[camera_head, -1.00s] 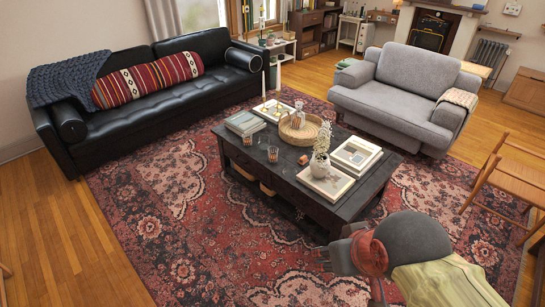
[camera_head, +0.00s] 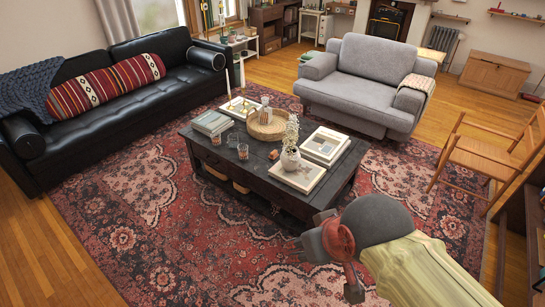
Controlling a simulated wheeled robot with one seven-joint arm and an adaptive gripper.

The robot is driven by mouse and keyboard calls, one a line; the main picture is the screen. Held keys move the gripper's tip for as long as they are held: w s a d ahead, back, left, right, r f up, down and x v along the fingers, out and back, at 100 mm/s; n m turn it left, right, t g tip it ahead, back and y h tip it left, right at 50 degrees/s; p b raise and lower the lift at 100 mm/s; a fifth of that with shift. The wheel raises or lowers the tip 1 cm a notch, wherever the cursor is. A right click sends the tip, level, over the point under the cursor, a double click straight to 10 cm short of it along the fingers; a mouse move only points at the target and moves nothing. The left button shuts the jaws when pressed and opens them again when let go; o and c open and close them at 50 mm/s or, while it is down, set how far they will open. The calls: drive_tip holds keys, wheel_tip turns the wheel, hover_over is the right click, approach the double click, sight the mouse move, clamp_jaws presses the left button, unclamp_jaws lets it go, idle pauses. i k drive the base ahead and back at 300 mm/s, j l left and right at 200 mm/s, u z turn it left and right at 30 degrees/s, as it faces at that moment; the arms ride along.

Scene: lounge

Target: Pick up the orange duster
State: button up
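I cannot make out an orange duster for certain. A small reddish-orange item (camera_head: 273,154) lies on the dark coffee table (camera_head: 228,168), too small to identify. My gripper (camera_head: 308,246) is at the lower middle, in front of the table's near right end and above the rug in the picture. My own arm behind it hides part of its shape, and I cannot see whether its fingers are open or shut. No object shows in it.
The table also bears books (camera_head: 325,145), a woven tray (camera_head: 267,126), glasses and a white vase (camera_head: 291,158). A black sofa (camera_head: 120,105) stands left, a grey armchair (camera_head: 365,85) behind, and a wooden folding chair (camera_head: 480,158) right. The patterned rug (camera_head: 190,245) is clear at front left.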

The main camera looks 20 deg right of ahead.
sight(274, 154)
drive_tip(key=i+z, duration=0.1)
drive_tip(key=i, duration=0.4)
drive_tip(key=i+j+z, duration=0.15)
drive_tip(key=i, duration=0.35)
drive_tip(key=i+j+z, duration=0.1)
drive_tip(key=i, duration=0.35)
drive_tip(key=i+j+z, duration=0.15)
drive_tip(key=i, duration=0.35)
drive_tip(key=i+j+z, duration=0.1)
drive_tip(key=i+j, duration=0.2)
drive_tip(key=i, duration=0.15)
drive_tip(key=i+j+z, duration=0.1)
drive_tip(key=i+j, duration=0.15)
drive_tip(key=i, duration=0.2)
